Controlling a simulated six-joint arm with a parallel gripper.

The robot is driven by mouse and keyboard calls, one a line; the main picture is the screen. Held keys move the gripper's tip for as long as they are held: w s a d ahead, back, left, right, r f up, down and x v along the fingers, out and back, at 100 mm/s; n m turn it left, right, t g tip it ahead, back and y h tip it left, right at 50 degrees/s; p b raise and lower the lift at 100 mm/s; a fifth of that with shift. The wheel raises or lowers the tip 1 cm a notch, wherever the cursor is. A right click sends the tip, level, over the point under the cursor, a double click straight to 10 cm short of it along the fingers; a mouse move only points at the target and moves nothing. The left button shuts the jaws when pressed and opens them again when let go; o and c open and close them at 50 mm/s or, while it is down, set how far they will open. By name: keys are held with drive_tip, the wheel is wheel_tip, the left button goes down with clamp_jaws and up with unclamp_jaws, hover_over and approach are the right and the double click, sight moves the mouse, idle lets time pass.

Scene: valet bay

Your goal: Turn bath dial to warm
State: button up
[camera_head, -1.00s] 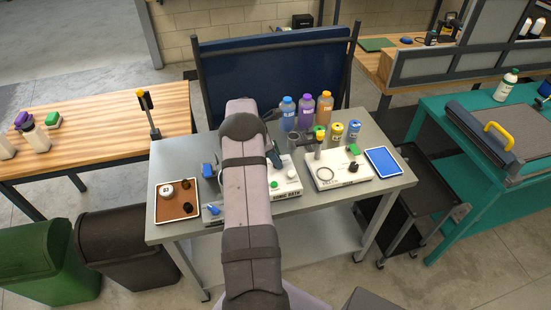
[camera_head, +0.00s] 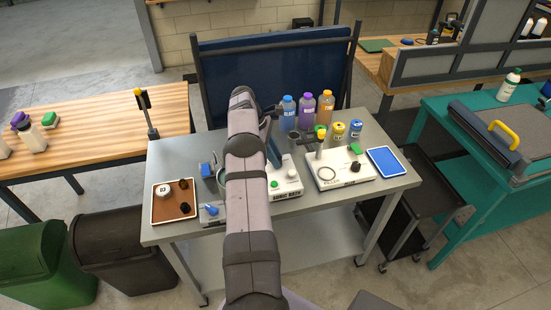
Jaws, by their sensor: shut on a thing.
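The sonic bath (camera_head: 285,193) is a white box with lettering on its front, standing mid-table. My arm hides its left part. A pale round knob (camera_head: 292,173) and a green button (camera_head: 274,184) show on its right part. I cannot read any dial setting. My gripper (camera_head: 273,156) is dark and points down at the bath's back edge, just behind and left of the pale knob. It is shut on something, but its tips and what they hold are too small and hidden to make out.
A white stand unit (camera_head: 340,178) with a green block and black knob stands right of the bath, beside a blue tablet (camera_head: 385,162). Several bottles (camera_head: 307,108) stand behind. A brown tray (camera_head: 162,213) with a round tin and dark pieces lies at left.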

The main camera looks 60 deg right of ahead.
drive_tip(key=o, duration=1)
drive_tip(key=shift+o, duration=0.2)
drive_tip(key=shift+w+r, duration=0.1)
drive_tip(key=shift+r, duration=0.05)
drive_tip(key=b+v, duration=0.1)
drive_tip(key=v, duration=0.4)
drive_tip(key=shift+p+v, duration=0.55)
drive_tip(key=shift+v, duration=0.5)
